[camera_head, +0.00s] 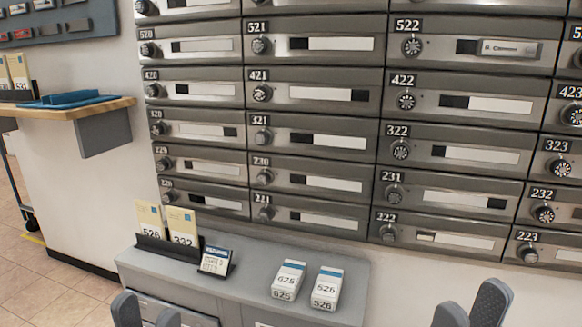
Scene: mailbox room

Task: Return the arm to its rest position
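My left gripper (147,307) shows at the bottom edge, left of the middle, in front of the grey cabinet. Its two dark fingertips stand apart with nothing visible between them. My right gripper (471,301) shows at the bottom edge on the right, in front of the pale wall. Its fingertips also stand apart and no object shows between them. Most of both arms lies below the picture.
A grey cabinet (345,262) holds two white boxes (288,280) (327,287), upright cards (182,226) and a small sign (215,262). Numbered mailboxes (310,134) fill the wall behind. A wooden-edged counter (65,111) stands at the left.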

